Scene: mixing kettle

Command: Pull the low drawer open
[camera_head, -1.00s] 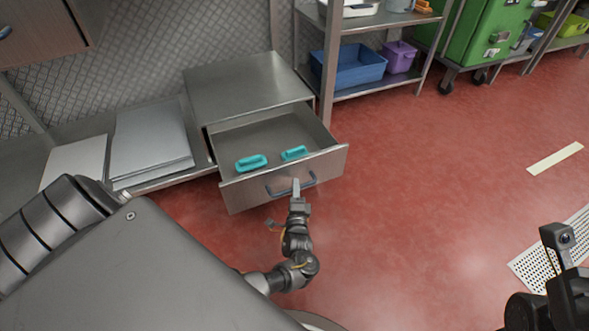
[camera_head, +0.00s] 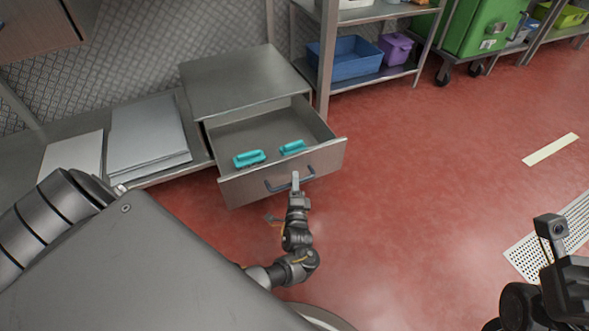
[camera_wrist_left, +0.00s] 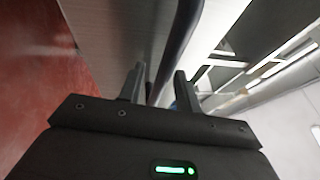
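The low drawer (camera_head: 240,190) is pulled well out of its metal cabinet (camera_head: 245,83). Two teal handled items, left (camera_head: 249,158) and right (camera_head: 292,147), lie inside it. Its dark bar handle (camera_head: 277,188) is on the front panel. My left gripper (camera_head: 295,178) is at the handle, right of its middle. In the left wrist view, the fingers of my left gripper (camera_wrist_left: 160,85) stand apart with a gap, and the handle (camera_wrist_left: 180,40) runs down toward that gap. Contact is unclear. My right wrist (camera_head: 568,275) is at the lower right; its fingers do not show.
A shelf rack with a blue bin (camera_head: 345,61) and a purple bin (camera_head: 396,47) stands right of the cabinet. Flat grey sheets (camera_head: 148,135) lie on the bench at left. The red floor (camera_head: 430,170) in front and right of the drawer is clear.

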